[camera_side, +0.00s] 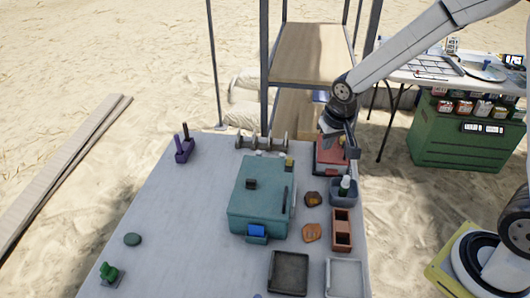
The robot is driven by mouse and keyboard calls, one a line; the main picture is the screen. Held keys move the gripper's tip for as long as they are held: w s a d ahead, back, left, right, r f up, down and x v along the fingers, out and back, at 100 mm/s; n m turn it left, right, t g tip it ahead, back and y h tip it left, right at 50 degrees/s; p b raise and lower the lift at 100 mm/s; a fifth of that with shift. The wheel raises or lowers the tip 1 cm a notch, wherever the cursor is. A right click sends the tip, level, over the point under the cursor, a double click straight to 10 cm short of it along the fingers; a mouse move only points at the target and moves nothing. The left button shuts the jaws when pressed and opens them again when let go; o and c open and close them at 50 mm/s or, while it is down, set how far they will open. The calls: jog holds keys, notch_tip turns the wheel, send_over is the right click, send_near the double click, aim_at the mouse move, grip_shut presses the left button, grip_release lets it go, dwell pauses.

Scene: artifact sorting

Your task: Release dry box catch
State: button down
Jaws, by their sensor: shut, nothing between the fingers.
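A teal lidded box (262,190), which looks like the dry box, stands in the middle of the grey table. A blue catch (257,231) is on its front face, and a dark knob sits on its lid. I cannot tell whether the catch is fastened. My gripper (352,149) is shut and empty at the table's far right. It is over or beside a red box (328,142), apart from the teal box, and partly hides the red one.
Right of the teal box are a blue-grey container (343,198) with a bottle, two brownish lumps and a reddish-brown divided tray (341,243). A dark tray (288,272) lies in front. A purple holder (184,149) stands far left. The table's left middle is clear.

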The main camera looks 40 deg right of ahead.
aim_at(290, 160)
jog(key=w+d+f+m+h, duration=0.1)
jog(key=w+f+m, duration=0.1)
jog(key=w, duration=0.6)
jog(key=w+d+f+m, duration=0.1)
jog(key=w+f+m, duration=0.2)
jog(key=w, duration=0.5)
jog(key=shift+d+f+m+h, duration=0.15)
jog(key=shift+d+m+h, duration=0.15)
jog(key=shift+d+h, duration=0.1)
jog(key=shift+f, duration=0.1)
jog(key=shift+s+a+f, duration=0.15)
jog(key=shift+f, duration=2.15)
jog(key=shift+s+a+f, duration=0.1)
jog(key=shift+f, duration=2.2)
jog(key=shift+a, duration=0.1)
jog(key=shift+s+a, duration=0.9)
jog(key=shift+s, duration=0.1)
